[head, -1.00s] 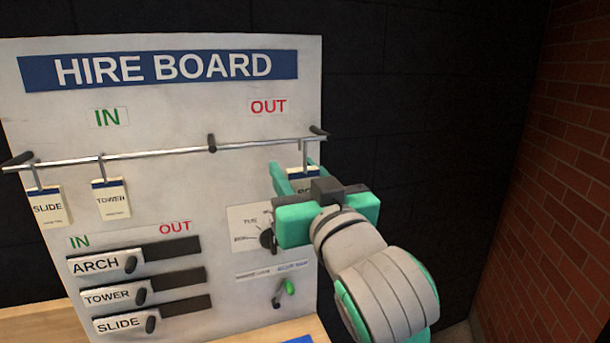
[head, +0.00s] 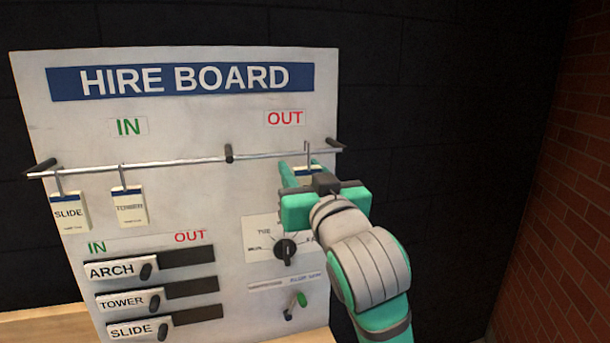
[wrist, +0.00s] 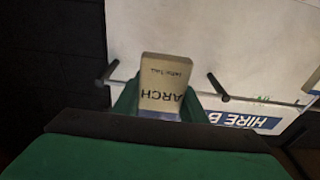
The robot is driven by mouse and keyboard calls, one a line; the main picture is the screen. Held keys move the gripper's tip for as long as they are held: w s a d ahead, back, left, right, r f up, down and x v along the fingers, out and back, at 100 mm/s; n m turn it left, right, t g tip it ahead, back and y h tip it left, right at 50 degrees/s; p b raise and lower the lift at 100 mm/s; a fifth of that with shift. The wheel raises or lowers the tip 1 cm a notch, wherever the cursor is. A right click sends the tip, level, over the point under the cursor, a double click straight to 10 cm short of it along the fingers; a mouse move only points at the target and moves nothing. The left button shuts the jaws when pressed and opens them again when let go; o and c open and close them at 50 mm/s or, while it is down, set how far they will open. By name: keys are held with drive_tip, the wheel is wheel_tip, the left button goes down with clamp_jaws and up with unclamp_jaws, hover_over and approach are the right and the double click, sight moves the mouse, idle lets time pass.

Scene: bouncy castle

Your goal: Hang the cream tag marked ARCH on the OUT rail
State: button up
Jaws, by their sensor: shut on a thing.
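My gripper (head: 304,180) is shut on the cream ARCH tag (wrist: 166,82), in front of the board's right side. The wrist view shows the tag upside down between the fingers, its lettering readable. In the head view the fingers hide most of the tag. Its thin hook (head: 308,150) rises at the OUT rail (head: 265,157), its top slightly above the bar. I cannot tell whether the hook is over the bar or in front of it. The tag is between the dark middle stop (head: 229,153) and the right end post (head: 334,144).
SLIDE (head: 69,212) and TOWER (head: 130,208) tags hang on the IN rail. Below are several sliders, a dial (head: 285,249) and a green-tipped lever (head: 299,301), close under my arm. A brick wall (head: 575,190) stands at the right.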

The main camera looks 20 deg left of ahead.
drive_tip(key=shift+f+x, duration=0.2)
drive_tip(key=shift+x, duration=1.5)
drive_tip(key=shift+f+x, duration=0.2)
drive_tip(key=shift+x, duration=1.55)
drive_tip(key=shift+f, duration=1.1)
drive_tip(key=o, duration=1.4)
